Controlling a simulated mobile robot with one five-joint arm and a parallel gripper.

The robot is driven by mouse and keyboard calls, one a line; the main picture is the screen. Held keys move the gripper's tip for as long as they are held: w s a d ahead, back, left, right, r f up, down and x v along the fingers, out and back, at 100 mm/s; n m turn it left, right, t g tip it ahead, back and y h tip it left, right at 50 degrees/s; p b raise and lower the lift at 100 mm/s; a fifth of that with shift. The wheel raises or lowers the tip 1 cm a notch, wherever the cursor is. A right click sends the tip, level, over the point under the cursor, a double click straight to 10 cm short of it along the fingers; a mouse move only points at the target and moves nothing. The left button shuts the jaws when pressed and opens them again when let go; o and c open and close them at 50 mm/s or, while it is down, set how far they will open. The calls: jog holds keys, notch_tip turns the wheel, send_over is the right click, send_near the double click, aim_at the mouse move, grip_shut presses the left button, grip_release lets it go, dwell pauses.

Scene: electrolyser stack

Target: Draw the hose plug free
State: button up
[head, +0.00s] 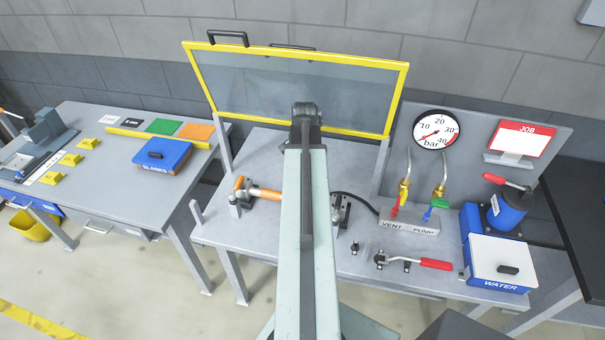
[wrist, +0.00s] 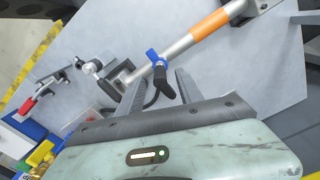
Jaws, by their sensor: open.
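The metal tube with an orange band (wrist: 208,25) lies across the upper part of the wrist view. A blue collar (wrist: 153,57) with a black grip-like piece (wrist: 164,82) sits on it; I cannot tell whether this is the hose plug. My gripper (wrist: 160,76) is open, its two fingers either side of the black piece, and contact cannot be judged. A dark clamp block (wrist: 116,76) holds the tube's lower left end. In the head view the tube (head: 265,193) is partly hidden behind my arm, and a black hose (head: 362,199) runs right from the clamp.
A yellow-framed clear guard (head: 398,98) stands raised behind the bench. Right of the clamp are the VENT/PUMP block (head: 409,222), a red-handled toggle clamp (head: 435,264) and the WATER box (head: 500,262). A pressure gauge (head: 436,130) stands behind. The bench's front left is clear.

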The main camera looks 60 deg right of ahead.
notch_tip(320, 180, down, 6)
jog(key=b, duration=0.5)
jog(key=shift+f, duration=0.2)
jog(key=shift+r, duration=0.1)
jog(key=shift+s+r, duration=0.1)
grip_shut()
